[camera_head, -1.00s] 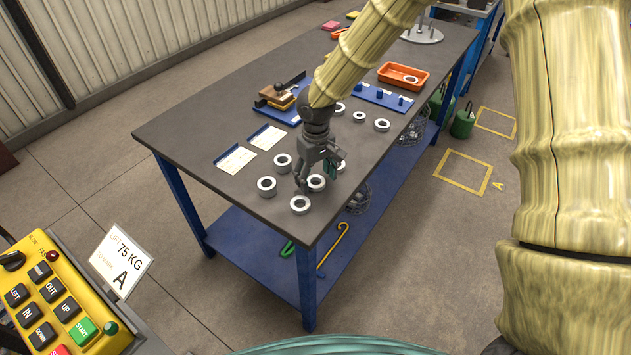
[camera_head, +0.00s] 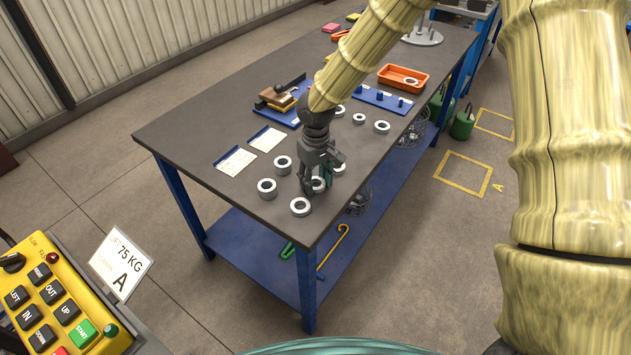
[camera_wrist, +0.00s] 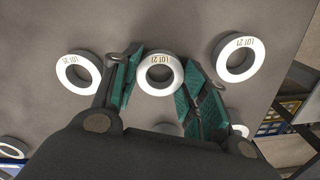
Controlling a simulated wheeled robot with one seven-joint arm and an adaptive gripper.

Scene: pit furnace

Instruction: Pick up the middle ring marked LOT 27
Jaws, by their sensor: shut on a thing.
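The middle ring (camera_wrist: 159,73), white-faced with a dark hole, sits between the two green-padded fingers of my gripper (camera_wrist: 162,82) in the wrist view. In the head view the same ring (camera_head: 318,186) shows at the fingertips of my gripper (camera_head: 320,182), near the bench's front corner. My gripper is shut on it. I cannot tell whether the ring is clear of the bench top. Similar marked rings lie left (camera_wrist: 79,72) and right (camera_wrist: 240,57) of it in the wrist view, apart from the fingers.
More rings (camera_head: 267,187) lie close by on the grey bench (camera_head: 210,120), one (camera_head: 300,206) near the front edge. Two white cards (camera_head: 235,160), a blue fixture (camera_head: 290,113), a blue pegged rack (camera_head: 382,98) and an orange tray (camera_head: 403,76) stand farther back.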

